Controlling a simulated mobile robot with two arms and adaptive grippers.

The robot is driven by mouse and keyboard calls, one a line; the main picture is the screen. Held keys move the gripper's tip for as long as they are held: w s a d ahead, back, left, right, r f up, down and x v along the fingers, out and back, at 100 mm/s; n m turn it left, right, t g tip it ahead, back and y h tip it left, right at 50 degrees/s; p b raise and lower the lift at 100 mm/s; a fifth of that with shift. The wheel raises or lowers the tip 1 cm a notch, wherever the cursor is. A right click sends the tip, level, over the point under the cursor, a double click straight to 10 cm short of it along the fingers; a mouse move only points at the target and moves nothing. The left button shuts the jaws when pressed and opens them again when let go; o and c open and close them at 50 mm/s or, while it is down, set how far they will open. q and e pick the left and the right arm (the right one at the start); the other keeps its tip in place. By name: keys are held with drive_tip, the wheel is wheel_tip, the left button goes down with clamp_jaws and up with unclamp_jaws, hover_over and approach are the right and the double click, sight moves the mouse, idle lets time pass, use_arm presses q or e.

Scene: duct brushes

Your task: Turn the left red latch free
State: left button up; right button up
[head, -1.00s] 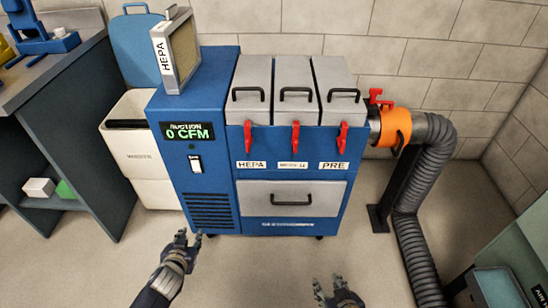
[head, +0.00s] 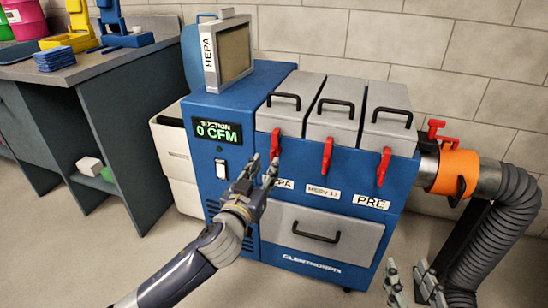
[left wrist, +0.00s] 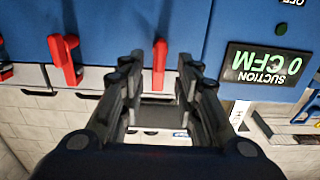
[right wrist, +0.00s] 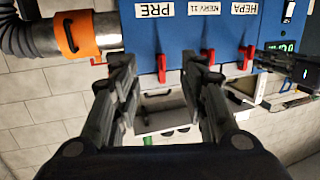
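The left red latch (head: 275,143) hangs pointing down on the blue machine's front, below the HEPA lid. In the left wrist view it (left wrist: 160,62) shows between the finger lines, beyond the tips. My left gripper (head: 263,168) is open, with fingertips just below and in front of this latch; I cannot tell whether it touches. The middle latch (head: 327,160) and the right latch (head: 384,166) also point down. My right gripper (head: 420,281) is open and empty, low in front of the machine's right side. It also shows open in the right wrist view (right wrist: 158,75).
A HEPA filter (head: 228,50) stands on the machine top beside the suction display (head: 217,131), reading 0 CFM. An orange clamp (head: 456,173) joins the grey hose (head: 505,215) at the right. A dark workbench (head: 120,120) stands left. The floor in front is clear.

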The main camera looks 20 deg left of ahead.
sight(272, 157)
use_arm(q)
drive_tip(key=w, duration=0.5)
drive_tip(key=shift+w+d+b, duration=0.1)
drive_tip(key=shift+w+b, duration=0.1)
drive_tip(key=shift+b, duration=0.2)
drive_tip(key=shift+w, duration=0.7)
use_arm(e)
drive_tip(key=shift+w+a+r+t+y, duration=0.15)
drive_tip(key=shift+r+t, duration=0.35)
drive_tip(key=shift+r, duration=0.4)
drive_tip(key=shift+s+a+r+t+y, duration=0.1)
drive_tip(key=shift+r+t+y, duration=0.1)
drive_tip(key=shift+r+t, duration=0.5)
drive_tip(key=shift+w+a+r+t+y, duration=0.15)
drive_tip(key=shift+r+t, duration=0.15)
drive_tip(key=shift+r, duration=0.75)
use_arm(q)
clamp_jaws()
